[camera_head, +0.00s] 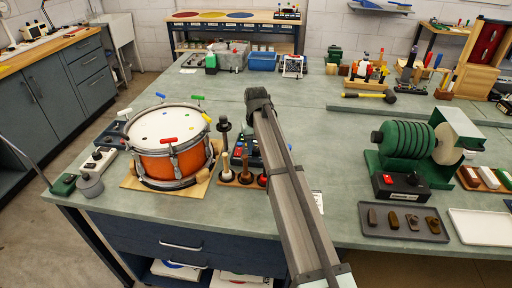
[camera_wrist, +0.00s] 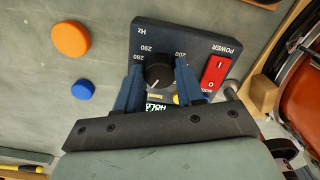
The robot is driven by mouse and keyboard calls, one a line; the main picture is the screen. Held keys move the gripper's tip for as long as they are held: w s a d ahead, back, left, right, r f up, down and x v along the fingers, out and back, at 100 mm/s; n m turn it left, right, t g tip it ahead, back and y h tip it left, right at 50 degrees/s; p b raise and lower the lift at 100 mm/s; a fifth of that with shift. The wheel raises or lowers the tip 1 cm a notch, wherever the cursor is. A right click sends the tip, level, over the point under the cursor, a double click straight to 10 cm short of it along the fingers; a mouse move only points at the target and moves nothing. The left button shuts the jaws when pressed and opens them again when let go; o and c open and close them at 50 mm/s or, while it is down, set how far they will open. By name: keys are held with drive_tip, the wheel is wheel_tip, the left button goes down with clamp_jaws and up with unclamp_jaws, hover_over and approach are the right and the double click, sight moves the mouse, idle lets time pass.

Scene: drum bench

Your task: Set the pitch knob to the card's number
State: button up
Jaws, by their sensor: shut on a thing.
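In the wrist view, a dark blue pitch box (camera_wrist: 175,35) has a black knob (camera_wrist: 158,72) with a white pointer line, which points toward the lower left of the picture. Printed numbers such as 290 and 200, and "Hz", stand around it. My gripper (camera_wrist: 159,66) has its blue fingers on both sides of the knob and is shut on it. A small lit display (camera_wrist: 156,107) is partly covered, and I cannot read it surely. In the head view, my arm hides part of the box (camera_head: 238,158). I cannot make out a number on any card.
A red power switch (camera_wrist: 215,72) sits beside the knob. An orange drum (camera_head: 170,160) stands left of the box, and a rack of mallets (camera_head: 243,180) is in front. An orange disc (camera_wrist: 70,39) and a blue disc (camera_wrist: 83,90) lie nearby.

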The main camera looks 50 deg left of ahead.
sight(256, 149)
drive_tip(key=shift+m, duration=2.1)
drive_tip(key=o, duration=1)
drive_tip(key=shift+o, duration=0.2)
wheel_tip(256, 149, up, 14)
drive_tip(key=shift+f, duration=0.1)
